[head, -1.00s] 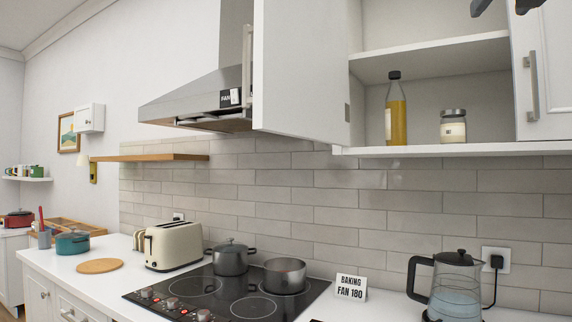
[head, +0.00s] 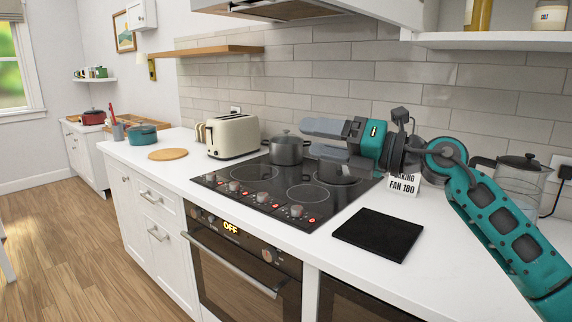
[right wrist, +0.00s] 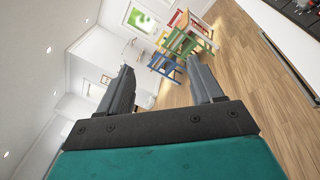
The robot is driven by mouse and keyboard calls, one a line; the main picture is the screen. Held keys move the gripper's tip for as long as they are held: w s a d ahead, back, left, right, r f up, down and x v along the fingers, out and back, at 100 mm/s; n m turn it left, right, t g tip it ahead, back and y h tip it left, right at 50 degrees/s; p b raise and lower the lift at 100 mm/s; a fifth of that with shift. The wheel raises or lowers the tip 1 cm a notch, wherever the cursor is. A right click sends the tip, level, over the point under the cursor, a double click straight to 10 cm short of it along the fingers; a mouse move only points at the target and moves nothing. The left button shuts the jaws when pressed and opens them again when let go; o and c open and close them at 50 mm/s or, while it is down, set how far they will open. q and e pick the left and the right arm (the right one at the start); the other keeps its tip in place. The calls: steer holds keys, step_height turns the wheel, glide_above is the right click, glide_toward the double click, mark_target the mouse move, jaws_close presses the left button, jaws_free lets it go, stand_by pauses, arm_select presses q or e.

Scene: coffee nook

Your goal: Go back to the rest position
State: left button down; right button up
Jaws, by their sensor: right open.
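My right gripper (head: 325,143) reaches in from the right in the head view, above the black cooktop (head: 262,186). Its fingers are apart and nothing is between them. In the right wrist view the same open gripper (right wrist: 165,88) points out toward the room. Its arm hides part of the back burner area, the baking sign (head: 403,187) and part of the glass kettle (head: 519,185). My left gripper is not in view.
A pot (head: 286,150) stands on the cooktop's back left, near my gripper. A toaster (head: 233,137), a round board (head: 168,154) and a black mat (head: 378,235) lie on the counter. The range hood (head: 290,10) and open shelf (head: 480,40) hang above. In the wrist view, coloured chairs (right wrist: 167,64) stand on open floor.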

steer(key=s+d+f+m+t+h, duration=0.2)
steer(key=s+f+m+t+h, duration=0.1)
steer(key=f+m, duration=0.6)
steer(key=s+d+f+m+t+h, duration=0.2)
steer(key=s+f+m+t+h, duration=0.1)
steer(key=f+m, duration=0.6)
steer(key=s+d+f+m+t+h, duration=0.2)
steer(key=d+f+m+t, duration=0.15)
steer(key=f+m, duration=0.55)
steer(key=s+d+f+m+g+h, duration=0.2)
steer(key=s+f+m+g+h, duration=0.1)
steer(key=s+f, duration=0.7)
steer(key=s+d+f+m+g+h, duration=0.2)
steer(key=s+f+m, duration=0.4)
steer(key=s+f, duration=0.4)
step_height(320, 180, down, 2)
steer(key=shift+f+g+h, duration=0.1)
steer(key=shift+g+h, duration=0.5)
steer(key=shift+g, duration=0.55)
steer(key=shift+c, duration=0.5)
